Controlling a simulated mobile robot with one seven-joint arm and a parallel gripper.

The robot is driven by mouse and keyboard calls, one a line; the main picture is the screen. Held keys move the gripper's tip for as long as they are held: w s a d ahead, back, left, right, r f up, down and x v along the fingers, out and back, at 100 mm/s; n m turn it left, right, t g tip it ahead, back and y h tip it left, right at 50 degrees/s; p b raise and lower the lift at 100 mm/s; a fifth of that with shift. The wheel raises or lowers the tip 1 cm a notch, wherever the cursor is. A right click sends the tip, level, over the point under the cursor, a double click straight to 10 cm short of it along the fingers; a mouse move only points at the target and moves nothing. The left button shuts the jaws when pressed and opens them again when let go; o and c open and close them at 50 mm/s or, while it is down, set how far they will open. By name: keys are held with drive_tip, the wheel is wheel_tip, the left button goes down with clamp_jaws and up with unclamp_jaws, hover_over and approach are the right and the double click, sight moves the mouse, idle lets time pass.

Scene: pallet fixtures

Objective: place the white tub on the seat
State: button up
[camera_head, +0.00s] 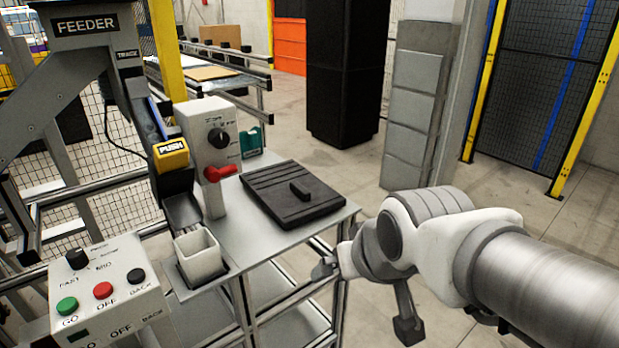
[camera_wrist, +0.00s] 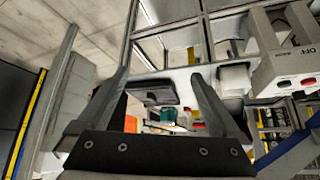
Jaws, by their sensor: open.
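The white tub (camera_head: 199,257) is a small, open-topped square cup at the lower end of the feeder's dark chute. It stands upright at the table's near left corner, with a dark edge around its foot that may be the seat. It also shows as a pale block in the wrist view (camera_wrist: 235,79). A black ribbed fixture with a raised bar (camera_head: 292,194) lies flat on the table behind it. My gripper (camera_head: 365,298) is open and empty, right of the table's front edge and apart from the tub. Its two fingers frame the wrist view (camera_wrist: 160,76).
A grey box with a dial and red lever (camera_head: 212,150) stands behind the tub. A yellow PUSH block (camera_head: 171,154) sits on the chute above it. A button box (camera_head: 105,293) is at the near left. The metal table (camera_head: 262,247) has bare surface between tub and fixture.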

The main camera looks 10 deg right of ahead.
drive_tip(key=s+d+r+m+g+h, duration=0.1)
drive_tip(key=s+d, duration=0.2)
drive_tip(key=s, duration=0.3)
drive_tip(key=shift+s+d+g, duration=0.2)
drive_tip(key=shift+s+g, duration=0.1)
drive_tip(key=shift+s, duration=0.05)
drive_tip(key=shift+r, duration=0.15)
wheel_tip(320, 180, up, 10)
drive_tip(key=p, duration=1)
